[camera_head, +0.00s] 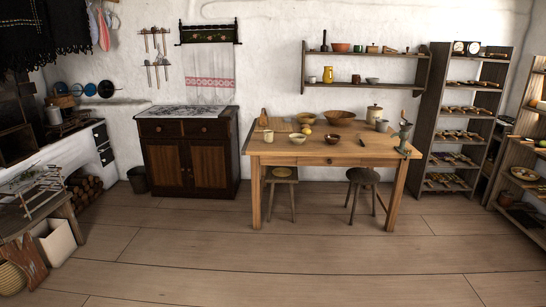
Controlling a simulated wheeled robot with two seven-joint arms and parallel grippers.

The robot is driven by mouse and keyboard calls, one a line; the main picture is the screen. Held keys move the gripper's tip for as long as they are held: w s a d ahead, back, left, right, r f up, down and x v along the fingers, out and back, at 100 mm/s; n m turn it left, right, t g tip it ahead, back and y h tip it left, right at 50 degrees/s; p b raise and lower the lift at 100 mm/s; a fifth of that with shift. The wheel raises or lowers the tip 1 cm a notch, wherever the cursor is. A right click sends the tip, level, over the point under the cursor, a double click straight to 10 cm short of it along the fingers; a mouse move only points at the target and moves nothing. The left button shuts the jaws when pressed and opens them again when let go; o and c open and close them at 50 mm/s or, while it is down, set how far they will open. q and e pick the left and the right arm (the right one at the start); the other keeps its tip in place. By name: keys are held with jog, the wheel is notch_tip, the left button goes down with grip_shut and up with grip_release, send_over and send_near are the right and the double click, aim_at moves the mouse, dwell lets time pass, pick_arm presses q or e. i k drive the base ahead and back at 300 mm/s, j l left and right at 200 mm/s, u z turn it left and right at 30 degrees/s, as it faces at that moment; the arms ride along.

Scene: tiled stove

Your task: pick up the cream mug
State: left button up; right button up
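A cream mug (269,136) stands upright on the left front part of the wooden table (330,152), near its edge. It is small in the view, and I cannot make out its handle clearly. Neither of my grippers is in view, and nothing is seen touching the mug.
Bowls (298,139), a lemon (307,131), a lidded cream pot (374,113), a grey cup (382,125) and a clamped grinder (404,136) share the table. Two stools (362,177) stand under its front edge. The wooden floor (270,250) in front is clear. A dark cabinet (187,155) stands left.

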aim_at(268, 135)
jog(key=i+z, duration=0.3)
jog(key=i, duration=1.55)
